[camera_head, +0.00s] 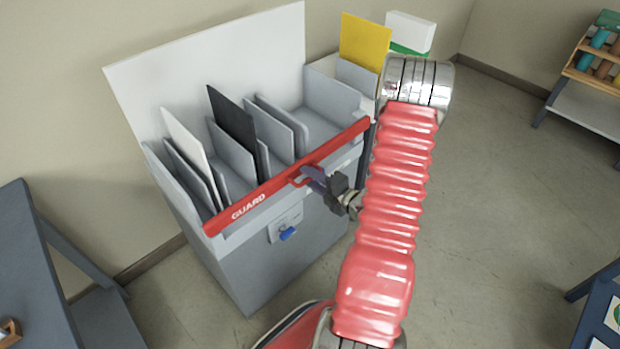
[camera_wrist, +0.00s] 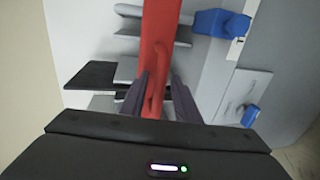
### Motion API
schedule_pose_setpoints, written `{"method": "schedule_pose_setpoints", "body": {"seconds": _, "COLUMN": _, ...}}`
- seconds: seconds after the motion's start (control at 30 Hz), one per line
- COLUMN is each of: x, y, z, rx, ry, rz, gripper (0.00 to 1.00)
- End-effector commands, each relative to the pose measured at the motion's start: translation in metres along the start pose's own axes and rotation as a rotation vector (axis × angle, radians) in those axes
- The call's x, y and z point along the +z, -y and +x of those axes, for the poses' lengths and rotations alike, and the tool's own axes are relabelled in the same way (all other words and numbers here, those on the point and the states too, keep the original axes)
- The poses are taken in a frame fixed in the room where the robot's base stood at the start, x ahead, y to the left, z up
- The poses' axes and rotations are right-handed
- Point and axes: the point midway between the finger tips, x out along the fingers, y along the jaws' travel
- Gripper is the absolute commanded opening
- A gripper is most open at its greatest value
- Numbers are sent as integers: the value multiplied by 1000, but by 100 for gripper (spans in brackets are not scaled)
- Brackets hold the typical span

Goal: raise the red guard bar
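The red guard bar (camera_head: 265,190), lettered GUARD, lies across the front top edge of a grey slotted cabinet (camera_head: 270,270). In the wrist view the bar (camera_wrist: 160,25) runs up the middle. A small red handle (camera_wrist: 157,78) stands out from it. My gripper (camera_head: 308,176) is at the handle, in front of the bar. In the wrist view my gripper's (camera_wrist: 160,85) two dark fingers are apart, one on each side of the handle, with red showing between them. Whether either finger touches the handle is hard to tell.
White and black sheets (camera_head: 233,125) stand in the slots behind the bar. A blue knob (camera_head: 287,233) sits on the cabinet front below it. Another blue part (camera_wrist: 220,23) shows in the wrist view. A dark table (camera_head: 35,260) is at left; open floor (camera_head: 490,190) lies to the right.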

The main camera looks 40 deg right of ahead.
Motion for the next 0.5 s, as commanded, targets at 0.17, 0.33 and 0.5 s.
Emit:
{"method": "schedule_pose_setpoints", "body": {"seconds": 0.17, "x": 0, "y": 0, "z": 0, "rx": 0, "ry": 0, "rz": 0, "gripper": 23}}
{"method": "schedule_pose_setpoints", "body": {"seconds": 0.33, "x": 0, "y": 0, "z": 0, "rx": 0, "ry": -1, "rz": -1, "gripper": 12}}
{"method": "schedule_pose_setpoints", "body": {"seconds": 0.5, "x": 0, "y": 0, "z": 0, "rx": 0, "ry": -1, "rz": 0, "gripper": 0}}
